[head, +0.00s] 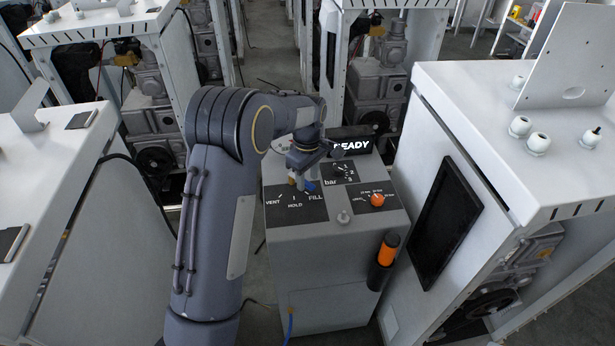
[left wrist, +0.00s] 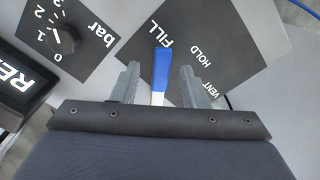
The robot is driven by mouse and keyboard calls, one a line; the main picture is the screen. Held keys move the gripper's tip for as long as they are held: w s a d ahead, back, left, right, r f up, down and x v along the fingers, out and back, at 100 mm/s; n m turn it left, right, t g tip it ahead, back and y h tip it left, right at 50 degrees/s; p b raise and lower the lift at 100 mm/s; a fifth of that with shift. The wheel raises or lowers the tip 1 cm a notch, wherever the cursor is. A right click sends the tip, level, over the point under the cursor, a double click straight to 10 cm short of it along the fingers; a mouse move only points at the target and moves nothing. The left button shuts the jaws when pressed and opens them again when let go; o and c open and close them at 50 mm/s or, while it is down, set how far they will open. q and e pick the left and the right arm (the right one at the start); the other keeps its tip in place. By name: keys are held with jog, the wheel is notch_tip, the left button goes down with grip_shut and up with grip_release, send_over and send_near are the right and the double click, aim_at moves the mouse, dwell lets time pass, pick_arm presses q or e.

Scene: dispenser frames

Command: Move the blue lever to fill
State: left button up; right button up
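The blue lever (left wrist: 161,70) is on the dark label panel with VENT, HOLD and FILL; its blue end points beside the FILL label (left wrist: 168,34). Its lower part is pale, and its pivot is hidden by my gripper. In the head view a bit of the blue lever (head: 310,187) shows just above FILL. My left gripper (left wrist: 160,67) is open, with one finger on each side of the lever and a visible gap on both sides. In the head view the left gripper (head: 302,178) is over the panel of the grey dispenser (head: 330,241). My right gripper is not in view.
The dispenser also has a READY display (head: 352,146), a bar dial (left wrist: 66,40), an orange knob (head: 377,199) and an orange-and-black cylinder (head: 384,262) on its front. White cabinets stand close on both sides, the right one (head: 480,125) with a dark screen.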

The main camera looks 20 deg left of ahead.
aim_at(306, 183)
pick_arm(q)
notch_tip(306, 183, up, 7)
jog(key=shift+r, duration=0.2)
dwell(0.5)
jog(key=s+r+m+t+h, duration=0.2)
jog(key=s+r+m, duration=0.15)
jog(key=s, duration=0.65)
jog(key=s+r+m+t+h, duration=0.1)
jog(key=s+r+m+h, duration=0.15)
jog(key=s+r, duration=0.45)
jog(key=s+d+f+m+t, duration=0.1)
jog(key=s+d+f+m, duration=0.1)
jog(key=s, duration=0.6)
jog(key=s+d+f+m+t, duration=0.1)
jog(key=s+d+f+m, duration=0.2)
jog(key=s, duration=0.5)
jog(key=shift+s+f+m+t+y, duration=0.15)
jog(key=shift+f+m+t+y, duration=0.2)
jog(key=shift+f+m, duration=0.5)
